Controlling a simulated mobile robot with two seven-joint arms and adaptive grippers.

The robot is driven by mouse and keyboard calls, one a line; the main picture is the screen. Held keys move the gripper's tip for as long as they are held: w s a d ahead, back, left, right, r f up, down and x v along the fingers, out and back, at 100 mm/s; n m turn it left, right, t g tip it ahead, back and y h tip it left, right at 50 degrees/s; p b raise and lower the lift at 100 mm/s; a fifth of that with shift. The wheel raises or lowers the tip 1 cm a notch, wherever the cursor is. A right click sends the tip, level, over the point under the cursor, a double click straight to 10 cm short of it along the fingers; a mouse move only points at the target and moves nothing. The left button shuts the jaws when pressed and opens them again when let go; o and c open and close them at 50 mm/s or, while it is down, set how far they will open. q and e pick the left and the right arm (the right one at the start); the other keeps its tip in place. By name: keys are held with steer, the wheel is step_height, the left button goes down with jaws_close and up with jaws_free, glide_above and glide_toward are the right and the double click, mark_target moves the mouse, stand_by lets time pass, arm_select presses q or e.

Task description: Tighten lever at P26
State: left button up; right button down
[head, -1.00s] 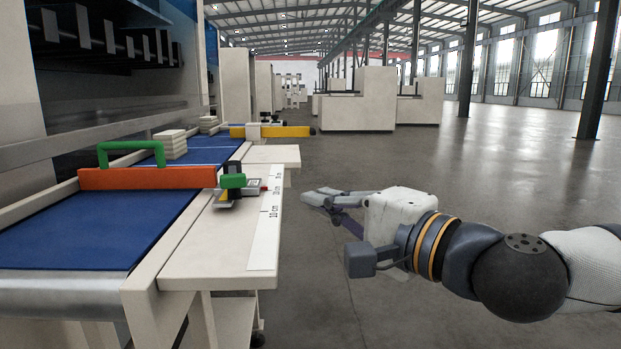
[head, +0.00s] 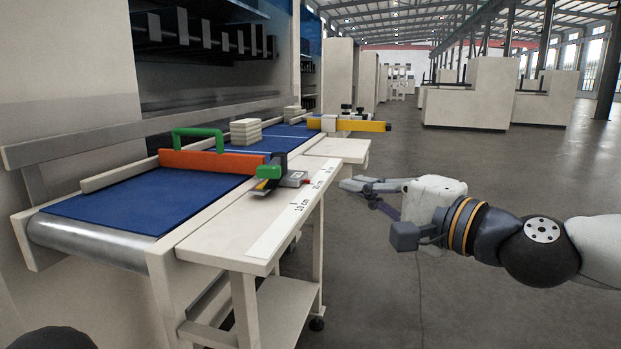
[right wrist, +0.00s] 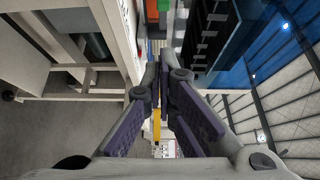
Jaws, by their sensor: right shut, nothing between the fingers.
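A small clamp with a green lever (head: 270,170) sits on the pale side table, at the near end of an orange bar (head: 207,162) with a green arched handle. A grey block with a red end (head: 294,179) adjoins the lever, beside the printed scale (head: 290,217). No P26 mark is legible. My right gripper (head: 352,185) is shut and empty, in the air right of the table and apart from the lever. Its closed fingers (right wrist: 163,75) also show in the right wrist view. My left gripper is out of view.
The pale side table (head: 222,238) has a free front edge and a lower shelf. The blue belt (head: 140,203) lies left of it. A yellow bar (head: 362,126) juts out farther back. White stacked blocks (head: 246,131) stand behind the orange bar. Open floor lies to the right.

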mark_target(275, 169)
steer(key=x, duration=0.3)
steer(key=s+a+x, duration=0.1)
steer(key=x, duration=0.5)
steer(key=shift+a+r, duration=0.15)
steer(key=shift+a, duration=0.25)
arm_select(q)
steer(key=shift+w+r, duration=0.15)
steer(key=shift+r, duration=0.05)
arm_select(e)
steer(key=shift+a, duration=0.4)
steer(key=shift+f, duration=0.2)
